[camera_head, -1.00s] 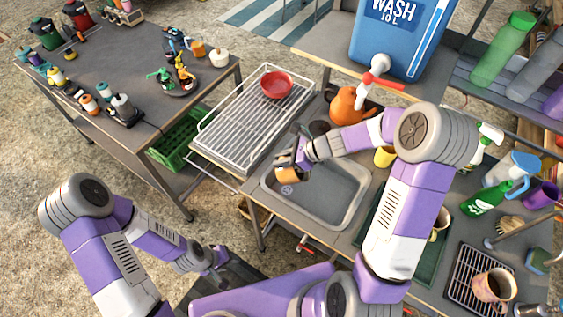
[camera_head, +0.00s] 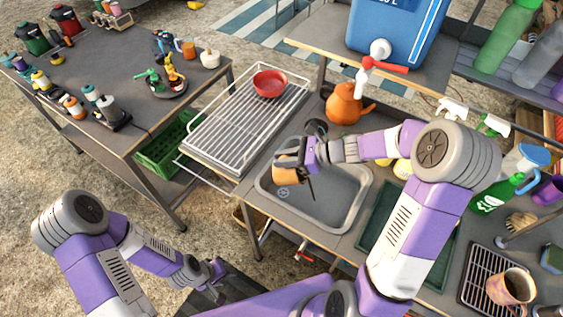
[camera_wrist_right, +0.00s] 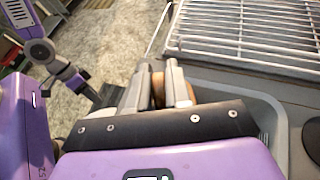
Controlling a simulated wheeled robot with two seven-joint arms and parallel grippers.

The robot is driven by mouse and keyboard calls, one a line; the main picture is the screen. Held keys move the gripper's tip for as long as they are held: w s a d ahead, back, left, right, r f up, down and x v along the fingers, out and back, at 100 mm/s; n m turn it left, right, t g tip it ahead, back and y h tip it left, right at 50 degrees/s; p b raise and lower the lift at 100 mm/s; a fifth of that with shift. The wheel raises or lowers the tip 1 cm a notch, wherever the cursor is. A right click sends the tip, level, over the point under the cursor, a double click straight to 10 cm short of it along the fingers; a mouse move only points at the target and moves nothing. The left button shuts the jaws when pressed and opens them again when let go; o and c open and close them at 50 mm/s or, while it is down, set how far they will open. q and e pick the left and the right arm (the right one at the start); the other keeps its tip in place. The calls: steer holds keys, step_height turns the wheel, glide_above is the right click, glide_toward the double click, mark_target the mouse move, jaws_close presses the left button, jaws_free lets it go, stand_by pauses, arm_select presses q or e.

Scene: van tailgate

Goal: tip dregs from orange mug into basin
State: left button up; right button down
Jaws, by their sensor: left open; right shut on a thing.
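The orange mug (camera_head: 286,175) is held over the left part of the grey basin (camera_head: 338,203). My right gripper (camera_head: 293,161) is shut on it. The mug looks tilted, and a thin dark streak runs down beside it; I cannot tell whether this is liquid or a finger. The mug's inside is hidden. In the right wrist view, a sliver of the mug (camera_wrist_right: 158,90) shows between the fingers, and the basin's edge (camera_wrist_right: 277,112) shows at the right. My left gripper (camera_head: 217,272) is open and empty, low and away from the counter.
A wire rack (camera_head: 235,125) with a red bowl (camera_head: 270,83) stands left of the basin. An orange kettle (camera_head: 344,104) and the red tap (camera_head: 385,65) of the blue water container (camera_head: 400,30) are behind it. A dark green tray (camera_head: 378,222) lies to the right.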

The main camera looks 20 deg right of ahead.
steer(key=shift+s+d+r+t+y+b, duration=0.3)
steer(key=shift+d+y+b, duration=0.3)
steer(key=shift+b, duration=0.45)
steer(key=shift+s+d+r+t+y+b, duration=0.15)
steer(key=shift+d+r+t+y+b, duration=0.15)
steer(key=shift+d+y+b, duration=0.5)
steer(key=y+b, duration=0.1)
steer(key=s+d+r+t+y+b, duration=0.1)
steer(key=d+y, duration=0.1)
steer(key=shift+s+d+r+t+b, duration=0.15)
steer(key=shift+s+r+t+b, duration=0.15)
steer(key=shift+t+b, duration=0.1)
steer(key=shift+f, duration=0.1)
